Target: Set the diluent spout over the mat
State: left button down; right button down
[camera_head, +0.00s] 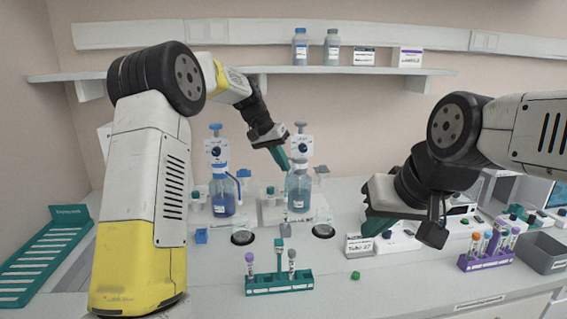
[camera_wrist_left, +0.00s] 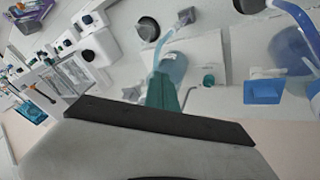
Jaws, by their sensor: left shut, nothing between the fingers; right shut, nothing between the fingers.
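Two dispenser bottles stand on white bases: one with a blue top (camera_head: 223,194), one with a grey top (camera_head: 298,190). Their labels are too small to read, so I cannot tell which is the diluent. The grey-topped bottle's spout (camera_wrist_left: 161,42) reaches forward in the left wrist view, its tip beside a dark round mat (camera_wrist_left: 148,28), not over it. That mat (camera_head: 323,231) and another mat (camera_head: 242,238) lie before the bottles. My left gripper (camera_head: 284,163) is shut and empty beside the grey-topped bottle's upper part; contact is unclear. My right gripper (camera_head: 371,228) is shut and empty above the right counter.
A teal tube rack (camera_head: 279,284) stands in front of the mats, and a green cap (camera_head: 355,275) lies to its right. A purple tube rack (camera_head: 487,260) and a grey bin (camera_head: 543,252) are at the right. A teal tray (camera_head: 45,258) lies at the left. A shelf (camera_head: 300,71) runs behind.

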pick_arm(q)
jog(key=shift+s+d+n, duration=0.15)
jog(key=shift+d+n, duration=0.1)
jog(key=shift+n, duration=0.05)
jog(key=shift+s+d+n+t, duration=0.3)
jog(key=shift+d+n, duration=0.1)
jog(key=shift+n, duration=0.1)
jog(key=shift+s+d+n+t+y, duration=0.2)
jog(key=shift+d+n+t+y, duration=0.15)
jog(key=shift+d+n, duration=0.3)
jog(key=d+n+t+y, duration=0.1)
jog(key=d+n, duration=0.4)
jog(key=d, duration=0.1)
jog(key=shift+w+d+y, duration=0.15)
jog(key=shift+d+y, duration=0.15)
jog(key=shift+y, duration=0.05)
jog(key=shift+a, duration=0.1)
